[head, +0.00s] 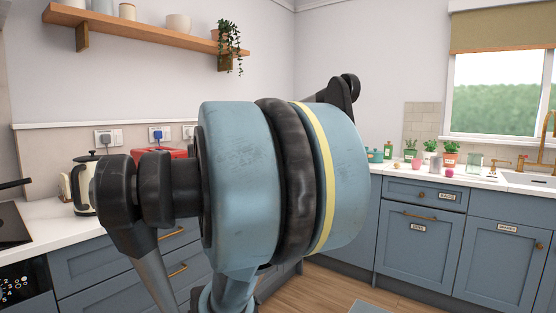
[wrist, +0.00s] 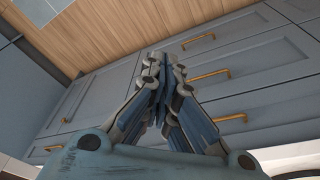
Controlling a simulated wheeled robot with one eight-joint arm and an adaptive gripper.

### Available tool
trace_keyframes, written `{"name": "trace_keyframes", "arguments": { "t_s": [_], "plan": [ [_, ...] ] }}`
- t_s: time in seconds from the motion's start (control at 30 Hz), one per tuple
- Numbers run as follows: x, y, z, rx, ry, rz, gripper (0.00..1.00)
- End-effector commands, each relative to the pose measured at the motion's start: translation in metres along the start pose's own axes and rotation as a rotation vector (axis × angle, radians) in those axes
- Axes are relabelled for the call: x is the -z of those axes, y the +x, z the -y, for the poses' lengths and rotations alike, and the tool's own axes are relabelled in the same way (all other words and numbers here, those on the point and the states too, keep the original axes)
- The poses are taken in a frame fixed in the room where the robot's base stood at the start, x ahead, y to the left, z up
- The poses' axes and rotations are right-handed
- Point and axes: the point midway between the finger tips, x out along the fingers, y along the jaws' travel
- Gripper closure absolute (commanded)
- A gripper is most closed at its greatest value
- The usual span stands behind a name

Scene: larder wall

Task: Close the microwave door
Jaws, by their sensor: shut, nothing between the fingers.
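My gripper (wrist: 162,75) is shut and empty in the wrist view, with its fingertips together in front of blue-grey drawer fronts. It touches nothing that I can make out. In the head view my own arm fills the middle and hides much of the counter behind it; the gripper does not show there. No microwave or microwave door can be made out in either view.
Blue-grey drawers (wrist: 255,75) with brass handles and a wooden floor (wrist: 120,30) lie around my gripper. In the head view a kettle (head: 84,184) stands on the left counter, a red appliance (head: 172,153) behind my arm, and potted plants (head: 450,150) on the right counter.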

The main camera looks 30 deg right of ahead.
Motion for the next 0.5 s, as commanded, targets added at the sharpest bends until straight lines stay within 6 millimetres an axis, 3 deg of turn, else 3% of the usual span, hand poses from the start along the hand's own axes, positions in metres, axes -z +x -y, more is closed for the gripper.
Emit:
{"name": "trace_keyframes", "arguments": {
  "t_s": [0.1, 0.27, 0.5],
  "plan": [
    [0.053, -0.034, -0.020, -0.033, 0.115, -0.014, 1.00],
    [0.119, -0.074, -0.054, -0.076, 0.266, -0.034, 1.00],
    [0.210, -0.126, -0.119, -0.140, 0.491, -0.067, 1.00]
  ]
}}
